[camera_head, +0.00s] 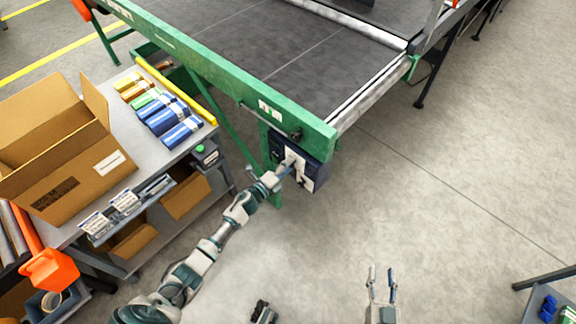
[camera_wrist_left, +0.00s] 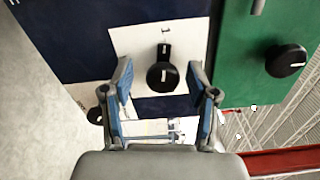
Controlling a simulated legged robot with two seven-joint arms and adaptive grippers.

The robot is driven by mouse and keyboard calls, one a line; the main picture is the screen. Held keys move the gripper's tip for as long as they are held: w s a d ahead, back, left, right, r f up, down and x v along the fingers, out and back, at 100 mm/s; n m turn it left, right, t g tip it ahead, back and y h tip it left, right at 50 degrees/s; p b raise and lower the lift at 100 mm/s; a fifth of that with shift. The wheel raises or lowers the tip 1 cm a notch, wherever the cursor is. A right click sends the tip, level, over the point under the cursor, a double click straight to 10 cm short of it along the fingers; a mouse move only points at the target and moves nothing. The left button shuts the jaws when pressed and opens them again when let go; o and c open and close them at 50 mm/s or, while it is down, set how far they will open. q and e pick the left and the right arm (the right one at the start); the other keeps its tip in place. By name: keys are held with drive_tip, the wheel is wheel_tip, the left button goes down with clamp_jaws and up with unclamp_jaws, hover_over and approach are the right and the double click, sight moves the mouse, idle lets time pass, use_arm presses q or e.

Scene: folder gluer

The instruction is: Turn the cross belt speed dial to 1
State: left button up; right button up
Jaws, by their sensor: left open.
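A dark blue control box (camera_head: 318,176) with white plates hangs under the corner of the green conveyor frame. In the left wrist view a round black dial (camera_wrist_left: 163,77) sits on a white plate (camera_wrist_left: 125,38), its pointer toward the top of the picture. My left gripper (camera_head: 289,166) is at the box; in the wrist view its open fingers (camera_wrist_left: 160,84) are on either side of this dial, with no clear contact. The numbers and the dial's name are not readable. My right gripper (camera_head: 382,272) is open and empty above the floor.
Another black knob (camera_wrist_left: 286,60) is on the green panel to the right in the wrist view. A third dark knob (camera_wrist_left: 95,115) is partly behind the left finger. A grey bench (camera_head: 205,131) with a cardboard box (camera_head: 75,180) stands left.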

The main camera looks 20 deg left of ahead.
use_arm(q)
drive_tip(key=shift+s, duration=0.1)
drive_tip(key=v, duration=1.1)
drive_tip(key=shift+s+a, duration=0.15)
drive_tip(key=shift+s, duration=0.25)
